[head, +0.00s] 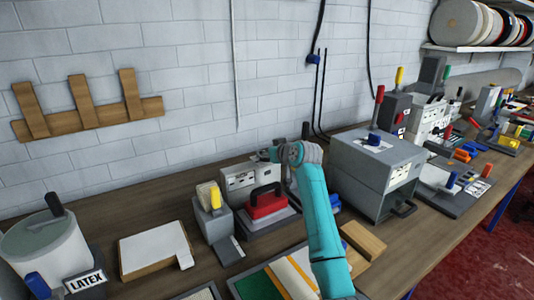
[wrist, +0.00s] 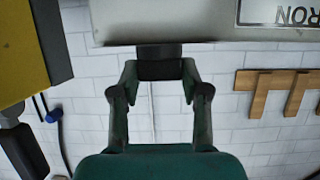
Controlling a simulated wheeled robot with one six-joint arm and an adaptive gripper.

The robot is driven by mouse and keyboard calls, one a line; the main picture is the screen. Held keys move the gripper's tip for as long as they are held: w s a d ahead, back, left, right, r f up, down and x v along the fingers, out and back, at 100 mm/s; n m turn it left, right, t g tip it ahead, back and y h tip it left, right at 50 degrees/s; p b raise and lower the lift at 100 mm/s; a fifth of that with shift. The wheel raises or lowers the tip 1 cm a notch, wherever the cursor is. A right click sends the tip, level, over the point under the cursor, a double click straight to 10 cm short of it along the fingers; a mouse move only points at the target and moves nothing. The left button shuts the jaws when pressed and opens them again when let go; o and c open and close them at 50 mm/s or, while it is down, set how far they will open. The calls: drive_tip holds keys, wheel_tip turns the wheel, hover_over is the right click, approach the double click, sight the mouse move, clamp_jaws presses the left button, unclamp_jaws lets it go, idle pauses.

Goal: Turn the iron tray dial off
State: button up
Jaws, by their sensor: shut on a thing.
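The iron tray (head: 286,224) stands on the bench with a red iron (head: 268,205) with a black handle on it. A pale control box (head: 238,181) rises behind the iron. In the wrist view, the box (wrist: 200,22) appears upside down with part of an IRON label (wrist: 284,13). A dark dial (wrist: 160,52) sticks out from its edge. My gripper (wrist: 160,70) is shut on this dial, a fingertip at each side. In the head view, my gripper (head: 274,155) is at the box's top right, partly hidden by my wrist. The dial's pointer and markings cannot be read.
A grey cabinet (head: 372,171) with a blue-handled switch stands close to the right of my arm. A wooden block (head: 363,240) lies in front. A wooden rack (head: 90,120) hangs on the wall.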

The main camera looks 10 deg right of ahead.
drive_tip(key=shift+f, duration=0.1)
idle(0.5)
drive_tip(key=o, duration=1.1)
drive_tip(key=shift+o, duration=0.2)
drive_tip(key=shift+s+d, duration=0.1)
drive_tip(key=v, duration=1.1)
drive_tip(key=shift+s+d+r, duration=0.25)
drive_tip(key=shift+s, duration=0.05)
